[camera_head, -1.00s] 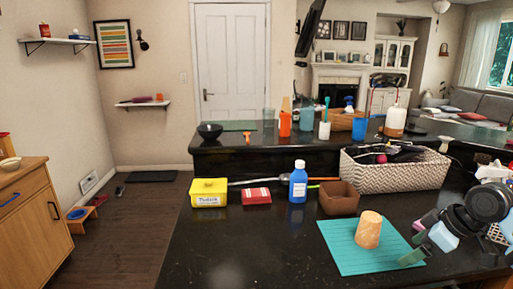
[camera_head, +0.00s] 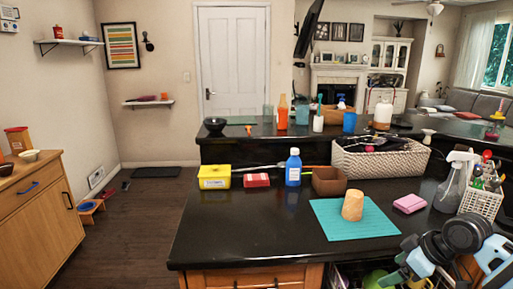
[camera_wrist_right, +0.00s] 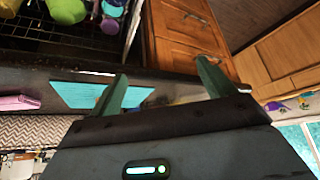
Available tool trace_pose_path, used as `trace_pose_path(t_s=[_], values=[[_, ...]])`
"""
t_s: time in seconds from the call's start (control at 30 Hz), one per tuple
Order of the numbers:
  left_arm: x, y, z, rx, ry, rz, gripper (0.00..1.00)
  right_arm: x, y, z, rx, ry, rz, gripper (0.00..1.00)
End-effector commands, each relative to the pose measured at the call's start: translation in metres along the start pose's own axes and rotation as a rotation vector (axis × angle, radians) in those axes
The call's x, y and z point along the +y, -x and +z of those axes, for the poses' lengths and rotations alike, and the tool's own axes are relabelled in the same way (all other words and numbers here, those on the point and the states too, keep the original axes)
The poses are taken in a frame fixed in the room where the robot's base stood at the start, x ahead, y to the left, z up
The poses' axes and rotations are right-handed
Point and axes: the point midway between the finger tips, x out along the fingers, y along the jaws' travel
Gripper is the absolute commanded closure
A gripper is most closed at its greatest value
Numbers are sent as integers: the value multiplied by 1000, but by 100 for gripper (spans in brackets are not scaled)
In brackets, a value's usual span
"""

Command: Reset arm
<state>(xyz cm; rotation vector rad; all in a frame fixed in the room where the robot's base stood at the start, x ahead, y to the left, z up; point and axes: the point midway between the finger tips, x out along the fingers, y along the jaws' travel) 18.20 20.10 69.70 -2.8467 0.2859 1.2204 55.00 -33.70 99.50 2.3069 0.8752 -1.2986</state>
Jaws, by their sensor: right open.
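My right arm shows at the lower right of the head view, with its gripper (camera_head: 394,277) low in front of the counter's front edge. In the right wrist view the gripper (camera_wrist_right: 165,86) has its two green fingers spread wide, with nothing between them. A pink sponge (camera_head: 410,203) lies on the black counter (camera_head: 240,235), apart from the gripper. An orange-tan cup (camera_head: 352,205) stands upside down on a teal mat (camera_head: 330,222). My left gripper is in neither view.
A spray bottle (camera_head: 451,185) and white basket (camera_head: 482,203) stand at right. An open rack (camera_wrist_right: 62,35) lies under the counter near the gripper.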

Motion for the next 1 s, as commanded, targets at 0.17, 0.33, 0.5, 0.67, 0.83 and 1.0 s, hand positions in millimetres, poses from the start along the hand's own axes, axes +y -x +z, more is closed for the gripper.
trace_pose_path(t_s=[0.17, 0.33, 0.5, 0.67, 0.83, 1.0], values=[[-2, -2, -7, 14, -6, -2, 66, -34, -58, 19, 29, -14, -8, 18], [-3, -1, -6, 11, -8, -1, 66, -80, -116, 48, 81, -50, -8, 18], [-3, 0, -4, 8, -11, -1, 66, -130, -159, 81, 144, -109, 2, 18], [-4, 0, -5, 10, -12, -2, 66, -177, -186, 118, 196, -182, 26, 18], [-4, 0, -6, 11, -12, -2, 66, -225, -199, 162, 239, -265, 70, 18], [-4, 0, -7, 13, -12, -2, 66, -269, -196, 209, 262, -348, 134, 18]])
